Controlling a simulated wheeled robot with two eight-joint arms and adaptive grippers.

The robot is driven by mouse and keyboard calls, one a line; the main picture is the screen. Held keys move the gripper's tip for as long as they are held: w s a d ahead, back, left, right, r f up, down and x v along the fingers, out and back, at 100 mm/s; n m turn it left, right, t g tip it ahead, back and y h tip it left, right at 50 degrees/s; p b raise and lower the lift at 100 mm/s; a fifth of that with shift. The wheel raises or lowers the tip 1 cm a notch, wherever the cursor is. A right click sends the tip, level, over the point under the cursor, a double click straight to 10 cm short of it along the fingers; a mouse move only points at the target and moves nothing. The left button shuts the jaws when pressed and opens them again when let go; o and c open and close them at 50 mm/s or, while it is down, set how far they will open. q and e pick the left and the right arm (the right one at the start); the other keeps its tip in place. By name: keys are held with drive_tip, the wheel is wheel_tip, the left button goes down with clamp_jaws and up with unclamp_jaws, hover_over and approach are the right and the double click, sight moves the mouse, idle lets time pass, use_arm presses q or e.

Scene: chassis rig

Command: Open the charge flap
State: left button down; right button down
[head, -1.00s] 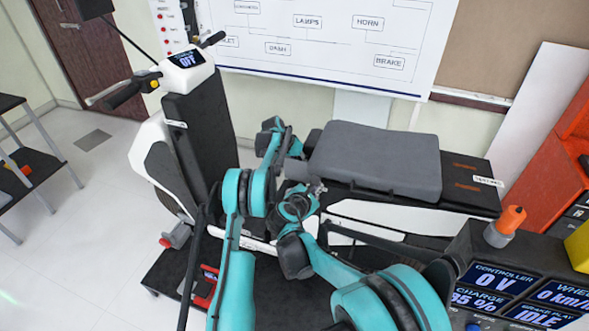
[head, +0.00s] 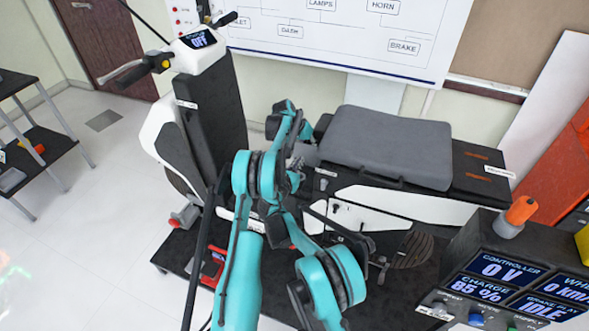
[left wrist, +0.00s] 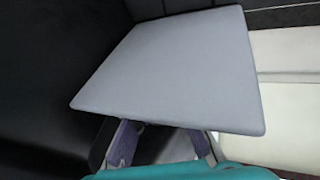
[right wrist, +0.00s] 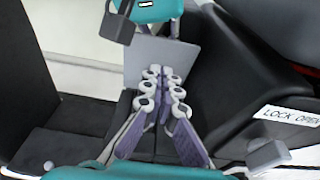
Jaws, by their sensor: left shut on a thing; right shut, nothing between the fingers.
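A flat grey square panel (left wrist: 170,70), which looks like the charge flap, fills the middle of the left wrist view. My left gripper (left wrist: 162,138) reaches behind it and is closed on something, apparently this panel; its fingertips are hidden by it. The panel also shows in the right wrist view (right wrist: 155,60), standing just beyond my right fingertips. My right gripper (right wrist: 164,78) is shut and empty, pointing at the panel; I cannot tell whether they touch. In the head view my arms largely hide the work spot beside the scooter's black front column (head: 212,100).
A grey seat (head: 388,147) lies to the right of my arms on the scooter. A black housing labelled "LOCK OPEN" (right wrist: 292,116) is close on the right in the right wrist view. A display console (head: 500,270) stands at the lower right.

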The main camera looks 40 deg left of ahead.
sight(307, 148)
drive_tip(key=x, duration=0.2)
drive_tip(key=r+x, duration=0.1)
drive_tip(key=x, duration=0.2)
drive_tip(key=shift+w, duration=0.2)
use_arm(q)
drive_tip(key=shift+s+a+f, duration=0.1)
drive_tip(key=shift+a, duration=0.25)
use_arm(e)
drive_tip(key=shift+w, duration=0.1)
